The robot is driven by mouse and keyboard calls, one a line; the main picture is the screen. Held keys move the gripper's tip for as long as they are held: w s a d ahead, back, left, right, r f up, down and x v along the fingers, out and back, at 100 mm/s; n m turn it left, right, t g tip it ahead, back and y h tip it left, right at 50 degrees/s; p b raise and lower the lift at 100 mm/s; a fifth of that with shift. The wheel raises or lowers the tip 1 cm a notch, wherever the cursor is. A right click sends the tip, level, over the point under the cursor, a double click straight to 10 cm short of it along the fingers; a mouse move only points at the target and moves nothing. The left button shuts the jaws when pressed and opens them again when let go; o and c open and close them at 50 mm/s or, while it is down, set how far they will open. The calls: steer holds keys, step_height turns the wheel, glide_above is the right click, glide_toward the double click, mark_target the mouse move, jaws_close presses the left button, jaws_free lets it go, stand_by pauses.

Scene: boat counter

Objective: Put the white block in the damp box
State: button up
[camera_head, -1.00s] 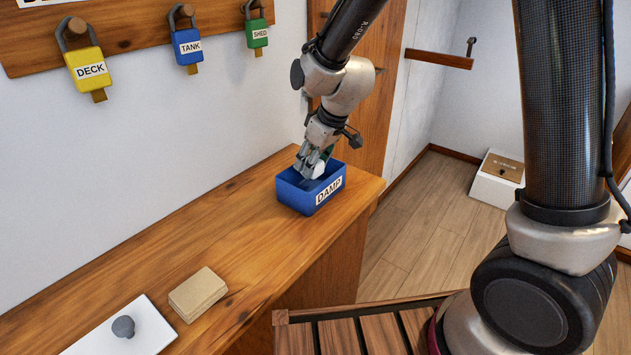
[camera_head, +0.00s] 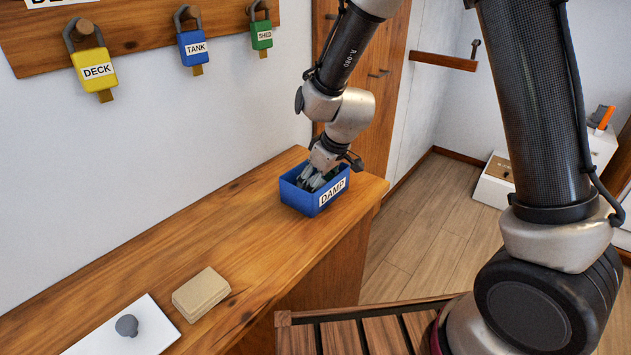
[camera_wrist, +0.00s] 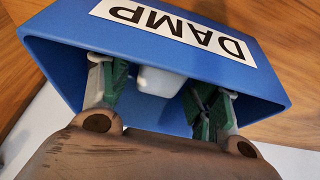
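The blue damp box (camera_head: 302,203) stands on the wooden counter near its far end, its DAMP label facing out. My gripper (camera_head: 312,182) reaches down into it. In the wrist view the box wall (camera_wrist: 190,62) spans the picture. The white block (camera_wrist: 160,81) shows inside the box, between the two spread fingers of my gripper (camera_wrist: 158,100). A gap shows between the left finger and the block; the right finger appears close to it. The block's lower part and how it rests are unclear. The head view hides the block behind the fingers and box.
A tan block-like stack (camera_head: 201,294) and a white board (camera_head: 150,335) with a grey knob (camera_head: 127,325) lie nearer on the counter. Padlocks, including a yellow one (camera_head: 96,70), hang on the wall. The counter between stack and box is clear.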

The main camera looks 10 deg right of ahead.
steer(key=shift+r, duration=0.1)
steer(key=v, duration=1.2)
steer(key=s+d+r+m, duration=0.2)
steer(key=s+d+r, duration=0.15)
steer(key=d, duration=0.25)
steer(key=s+d+r+m, duration=0.1)
steer(key=s+d+r, duration=0.1)
steer(key=d+r, duration=0.3)
steer(key=s+d+r+m+h, duration=0.1)
steer(key=s+d+m, duration=0.2)
steer(key=s+d, duration=0.4)
steer(key=s+d+r+m+t+h, duration=0.1)
steer(key=s+d+r+m+h, duration=0.1)
steer(key=s+d, duration=0.6)
steer(key=shift+s+m, duration=0.45)
steer(key=shift+m, duration=0.05)
